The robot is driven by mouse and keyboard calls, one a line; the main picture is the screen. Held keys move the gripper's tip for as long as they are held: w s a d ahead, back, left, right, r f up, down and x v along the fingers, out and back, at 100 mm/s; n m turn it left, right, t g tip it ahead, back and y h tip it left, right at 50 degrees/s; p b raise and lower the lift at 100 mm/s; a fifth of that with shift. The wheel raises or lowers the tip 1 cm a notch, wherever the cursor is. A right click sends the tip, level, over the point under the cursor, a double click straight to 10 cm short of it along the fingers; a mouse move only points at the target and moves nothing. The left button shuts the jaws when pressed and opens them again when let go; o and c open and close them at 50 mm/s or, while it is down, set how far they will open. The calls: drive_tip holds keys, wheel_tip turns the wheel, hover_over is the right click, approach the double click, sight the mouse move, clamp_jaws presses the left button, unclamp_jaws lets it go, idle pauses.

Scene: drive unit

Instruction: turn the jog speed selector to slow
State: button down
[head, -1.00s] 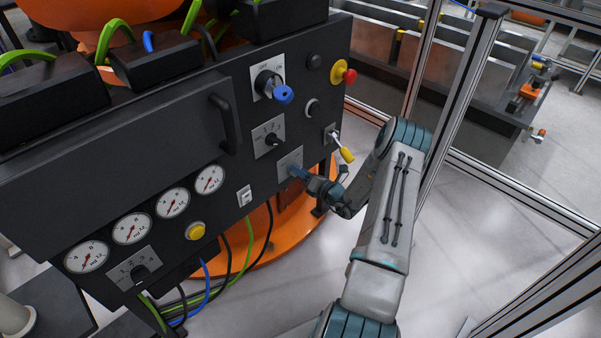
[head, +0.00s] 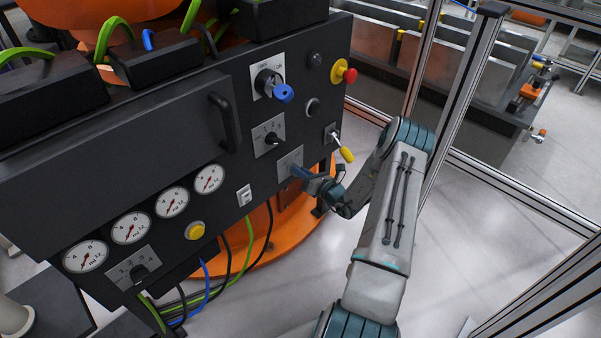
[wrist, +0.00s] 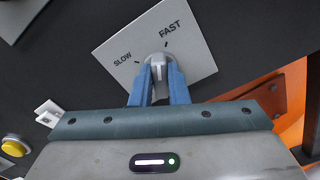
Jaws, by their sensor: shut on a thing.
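The jog speed selector (wrist: 158,62) is a small grey knob on a pale plate (wrist: 195,45) marked SLOW at left and FAST at upper right in the wrist view. Its light pointer line points roughly up in that view, nearer the FAST mark than SLOW. My gripper (wrist: 160,75) has its blue fingers on both sides of the knob and is shut on it. In the head view my gripper (head: 299,172) is at the selector's plate (head: 287,161) on the lower right of the black panel; the knob is hidden there.
Close by are a yellow-tipped lever (head: 346,154), a smaller rotary knob (head: 272,139), a white rocker switch (head: 244,196) and a blue-handled selector (head: 283,93). A red emergency button (head: 349,76) is at upper right. Cables hang below the panel; the floor at right is clear.

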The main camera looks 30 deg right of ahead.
drive_tip(key=shift+s+a+f+n+b, duration=0.15)
drive_tip(key=shift+n+b, duration=0.9)
drive_tip(key=shift+n, duration=2.45)
drive_tip(key=shift+w+a+r+n+b, duration=0.1)
drive_tip(key=shift+n+b, duration=0.9)
drive_tip(key=shift+n, duration=2.5)
drive_tip(key=c, duration=1.4)
unclamp_jaws()
drive_tip(key=shift+s, duration=0.15)
drive_tip(key=p+v, duration=0.2)
drive_tip(key=v, duration=1.1)
drive_tip(key=shift+s, duration=0.35)
